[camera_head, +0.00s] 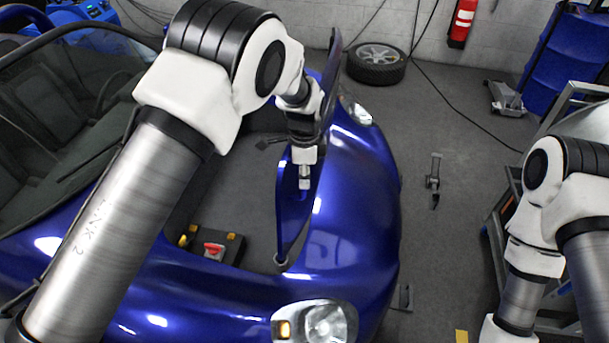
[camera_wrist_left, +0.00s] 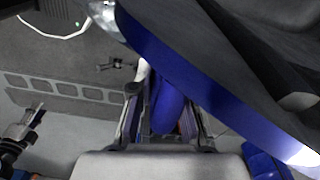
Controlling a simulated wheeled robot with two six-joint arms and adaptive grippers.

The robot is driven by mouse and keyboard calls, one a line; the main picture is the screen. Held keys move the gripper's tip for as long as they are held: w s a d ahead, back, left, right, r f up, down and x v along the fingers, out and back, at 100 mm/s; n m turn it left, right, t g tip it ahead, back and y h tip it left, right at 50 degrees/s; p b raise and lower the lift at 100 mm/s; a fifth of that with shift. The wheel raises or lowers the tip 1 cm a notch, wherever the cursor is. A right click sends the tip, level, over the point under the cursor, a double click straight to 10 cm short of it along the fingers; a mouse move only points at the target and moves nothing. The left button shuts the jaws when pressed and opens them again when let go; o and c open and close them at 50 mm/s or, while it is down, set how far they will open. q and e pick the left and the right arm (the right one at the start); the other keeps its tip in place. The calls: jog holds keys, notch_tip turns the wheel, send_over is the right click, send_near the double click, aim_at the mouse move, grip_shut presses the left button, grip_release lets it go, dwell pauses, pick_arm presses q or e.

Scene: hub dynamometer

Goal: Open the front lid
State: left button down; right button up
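The front lid (camera_head: 286,222) of the blue car stands raised and steeply tilted in the head view, and the front compartment lies open beside it. My left arm reaches over the compartment to the lid. My left gripper (camera_head: 304,182) is small and partly hidden there, close against the lid. In the left wrist view the lid's blue edge (camera_wrist_left: 215,85) runs diagonally past my left gripper (camera_wrist_left: 165,100). Its fingers stand apart with a blue surface between them; I cannot tell whether they touch it. My right gripper is outside both views.
The open compartment holds a dark box with a red part (camera_head: 213,250). The windscreen (camera_head: 75,85) is at the left. A tyre (camera_head: 376,63) and a dark tool (camera_head: 434,180) lie on the floor. A blue drum (camera_head: 566,60) stands at the back right. Floor right of the car is mostly clear.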

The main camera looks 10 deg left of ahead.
pick_arm(q)
jog(key=a+h, duration=0.1)
jog(key=a, duration=0.6)
jog(key=shift+a+f+h, duration=0.15)
jog(key=shift+f+h, duration=0.15)
jog(key=shift+h, duration=0.1)
jog(key=c, duration=1.1)
grip_release()
jog(key=shift+c, duration=0.2)
notch_tip(320, 180, up, 12)
jog(key=a, duration=0.2)
jog(key=shift+f, duration=0.1)
